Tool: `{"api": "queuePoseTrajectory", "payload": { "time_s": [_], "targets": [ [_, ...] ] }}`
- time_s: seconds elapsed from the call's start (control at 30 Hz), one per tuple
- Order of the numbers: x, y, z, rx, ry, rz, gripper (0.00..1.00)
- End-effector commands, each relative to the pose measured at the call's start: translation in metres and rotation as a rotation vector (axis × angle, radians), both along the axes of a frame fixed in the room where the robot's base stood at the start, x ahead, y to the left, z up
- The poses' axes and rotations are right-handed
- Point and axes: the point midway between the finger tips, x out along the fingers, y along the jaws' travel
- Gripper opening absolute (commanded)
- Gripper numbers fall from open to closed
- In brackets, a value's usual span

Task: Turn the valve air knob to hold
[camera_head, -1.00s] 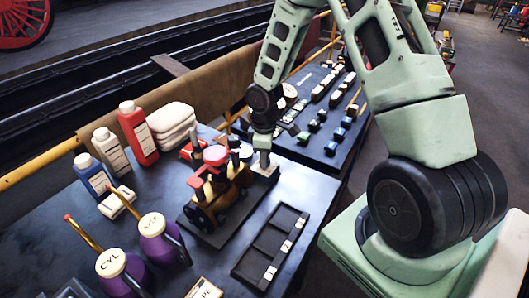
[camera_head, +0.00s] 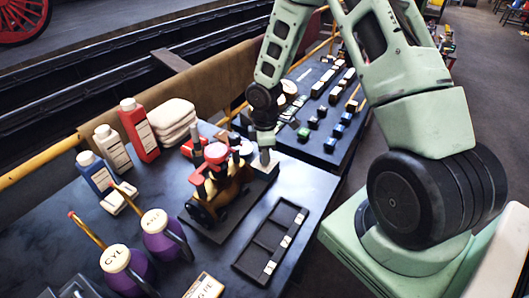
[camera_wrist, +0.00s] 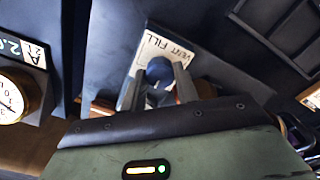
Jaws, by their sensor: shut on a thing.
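The valve air knob (camera_wrist: 160,69) is a dark, rounded knob above a pale label plate (camera_wrist: 150,48) in the wrist view. The words VENT and FILL can be read on the plate; the rest of it is hidden. My gripper (camera_wrist: 162,76) is shut on the knob, with one grey finger on each side. In the head view my gripper (camera_head: 264,157) points down at the pale valve block (camera_head: 264,170), just right of a small model engine (camera_head: 220,182). The knob itself is hidden there, and its exact pointing direction cannot be told.
A shallow black tray (camera_head: 250,262) lies in front of the valve block. Purple oil cans (camera_head: 160,240), bottles (camera_head: 138,130) and folded cloths (camera_head: 172,122) stand to the left. A round gauge (camera_wrist: 14,97) shows in the wrist view.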

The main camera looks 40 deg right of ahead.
Motion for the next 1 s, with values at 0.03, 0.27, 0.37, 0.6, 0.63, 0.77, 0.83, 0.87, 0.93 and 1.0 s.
{"api": "queuePoseTrajectory", "payload": {
  "time_s": [0.03, 0.27, 0.37, 0.6, 0.63, 0.77, 0.83, 0.87, 0.93, 1.0],
  "targets": [
    [0.001, 0.000, 0.001, 0.000, -0.004, 0.000, 0.08],
    [0.001, 0.000, 0.000, 0.000, -0.002, -0.001, 0.52],
    [0.000, 0.000, 0.000, 0.000, -0.001, -0.001, 0.52],
    [0.001, -0.001, 0.019, 0.000, -0.004, -0.002, 0.52],
    [0.001, -0.001, 0.025, -0.001, -0.005, -0.003, 0.52],
    [0.002, -0.001, 0.054, -0.002, -0.007, -0.004, 0.52],
    [0.002, -0.001, 0.071, -0.002, -0.008, -0.004, 0.52],
    [0.002, -0.002, 0.078, -0.002, -0.008, -0.004, 0.52],
    [0.001, -0.001, 0.095, -0.002, -0.008, -0.003, 0.52],
    [0.001, -0.001, 0.111, -0.002, -0.008, -0.004, 0.52]
  ]
}}
